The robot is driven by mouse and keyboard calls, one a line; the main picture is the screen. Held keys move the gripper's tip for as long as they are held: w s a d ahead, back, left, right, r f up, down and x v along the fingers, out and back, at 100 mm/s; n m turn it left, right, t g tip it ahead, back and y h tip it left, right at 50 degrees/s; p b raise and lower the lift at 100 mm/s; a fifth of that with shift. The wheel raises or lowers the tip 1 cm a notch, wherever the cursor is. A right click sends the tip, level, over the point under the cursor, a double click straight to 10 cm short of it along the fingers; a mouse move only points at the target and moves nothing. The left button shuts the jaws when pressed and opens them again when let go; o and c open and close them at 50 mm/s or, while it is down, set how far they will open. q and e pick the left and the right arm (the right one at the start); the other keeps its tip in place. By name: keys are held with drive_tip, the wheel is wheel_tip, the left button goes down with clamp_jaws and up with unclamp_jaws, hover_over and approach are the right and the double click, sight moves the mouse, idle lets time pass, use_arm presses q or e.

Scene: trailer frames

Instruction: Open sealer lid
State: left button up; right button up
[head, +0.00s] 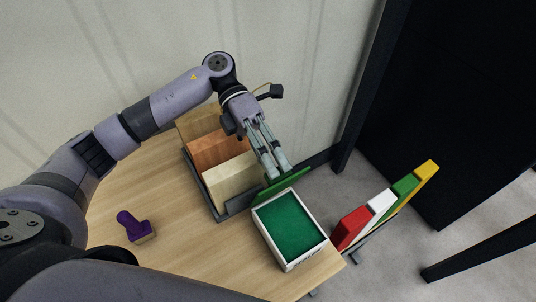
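The sealer is a white-edged box (264,240) with a green inner surface, standing at the right front of the wooden table. Its green lid (287,187) is raised at the box's far edge and shows as a thin strip seen nearly edge-on. My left gripper (276,172) reaches down from above, its fingertips at the lid's upper edge. The two fingers are close together; whether they pinch the lid or only touch it is unclear. My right gripper is not in view.
A purple stamp (135,227) lies on the left of the table. A dark rack (238,204) with several wooden boards stands left of the box. Red, white, green and yellow binders (384,205) stand off the right edge. The table between stamp and box is clear.

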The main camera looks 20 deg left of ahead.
use_arm(q)
drive_tip(key=v, duration=1.2)
drive_tip(key=shift+s, duration=0.1)
